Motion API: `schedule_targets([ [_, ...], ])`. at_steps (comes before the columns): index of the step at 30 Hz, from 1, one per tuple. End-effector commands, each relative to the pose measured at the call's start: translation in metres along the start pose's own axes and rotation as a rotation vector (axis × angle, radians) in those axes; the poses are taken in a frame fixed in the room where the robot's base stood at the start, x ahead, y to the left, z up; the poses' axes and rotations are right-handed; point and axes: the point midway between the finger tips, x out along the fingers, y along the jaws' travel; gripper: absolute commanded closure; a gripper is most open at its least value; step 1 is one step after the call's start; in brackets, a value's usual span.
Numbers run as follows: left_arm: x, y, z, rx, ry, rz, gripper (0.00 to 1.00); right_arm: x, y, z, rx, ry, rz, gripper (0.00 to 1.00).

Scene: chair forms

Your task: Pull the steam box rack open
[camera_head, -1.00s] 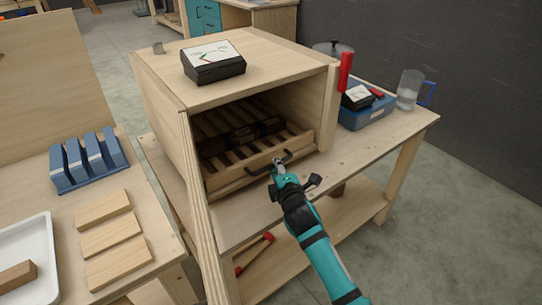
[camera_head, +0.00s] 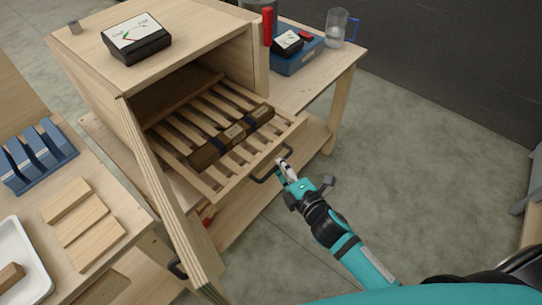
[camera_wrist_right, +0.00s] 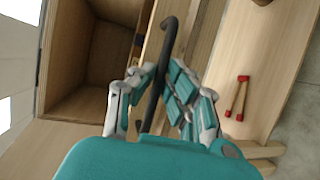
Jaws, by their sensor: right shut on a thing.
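The steam box (camera_head: 180,62) is a wooden box with its front open, standing on a wooden table. Its slatted rack (camera_head: 217,182) sticks well out of the opening, with dark wooden pieces (camera_head: 231,138) lying across the slats. A black bar handle (camera_head: 264,178) is on the rack's front rail. My right gripper (camera_head: 283,167) is shut on the handle; in the right wrist view the fingers sit on both sides of the handle (camera_wrist_right: 158,90). My left gripper is not in view.
The box's door (camera_head: 160,185) hangs open at the left front. A left table holds wooden blocks (camera_head: 85,225) and a white tray (camera_head: 22,258). Floor at right is clear.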

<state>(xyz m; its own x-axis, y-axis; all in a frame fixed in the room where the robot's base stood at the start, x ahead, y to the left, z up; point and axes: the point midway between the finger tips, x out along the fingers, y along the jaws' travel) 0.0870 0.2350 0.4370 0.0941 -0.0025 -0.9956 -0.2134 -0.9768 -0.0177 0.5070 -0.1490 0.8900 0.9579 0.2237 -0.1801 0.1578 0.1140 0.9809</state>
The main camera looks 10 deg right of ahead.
Motion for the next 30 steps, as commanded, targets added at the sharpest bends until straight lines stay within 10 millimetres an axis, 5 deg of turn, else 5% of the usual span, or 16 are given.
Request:
schedule_targets([
  [19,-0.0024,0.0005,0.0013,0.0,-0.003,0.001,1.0,-0.01,-0.0028,0.0041,0.0,0.0,-0.001,1.0],
  [20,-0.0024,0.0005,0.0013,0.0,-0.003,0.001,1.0,-0.01,-0.0028,0.0041,0.0,0.0,-0.001,0.84],
  [21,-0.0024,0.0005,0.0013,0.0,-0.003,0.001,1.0,-0.01,-0.0028,0.0041,0.0,0.0,-0.001,0.79],
  [30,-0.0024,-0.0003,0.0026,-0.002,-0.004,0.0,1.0,-0.0117,-0.0025,0.0042,0.0,0.0,0.0,0.79],
])
